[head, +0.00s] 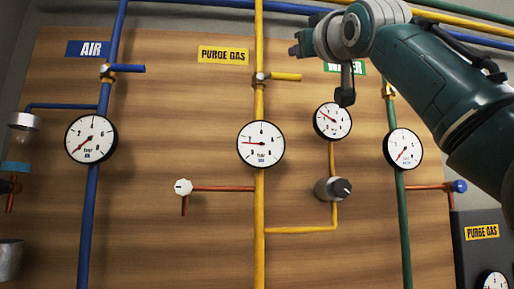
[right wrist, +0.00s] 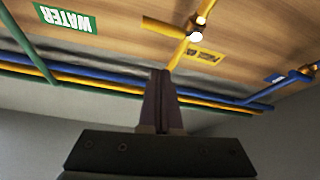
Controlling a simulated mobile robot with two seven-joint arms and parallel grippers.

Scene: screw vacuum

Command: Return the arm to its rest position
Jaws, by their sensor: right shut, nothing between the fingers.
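My right arm (head: 430,85) comes in from the right in the head view. It reaches up in front of the top right of the wooden panel (head: 215,250) and partly covers the green WATER label (head: 360,68). My right gripper (head: 345,98) is near that label, above a small gauge (head: 332,121). In the right wrist view the gripper's fingers (right wrist: 160,75) are together and hold nothing. They point toward the pipes at the panel's top edge. My left gripper is not in view.
A blue AIR pipe (head: 91,215), a yellow PURGE GAS pipe (head: 260,220) and a green pipe (head: 403,230) run down the panel with several gauges. A grey knob (head: 333,189) and a white knob (head: 183,187) stick out. A dark box (head: 485,250) stands at lower right.

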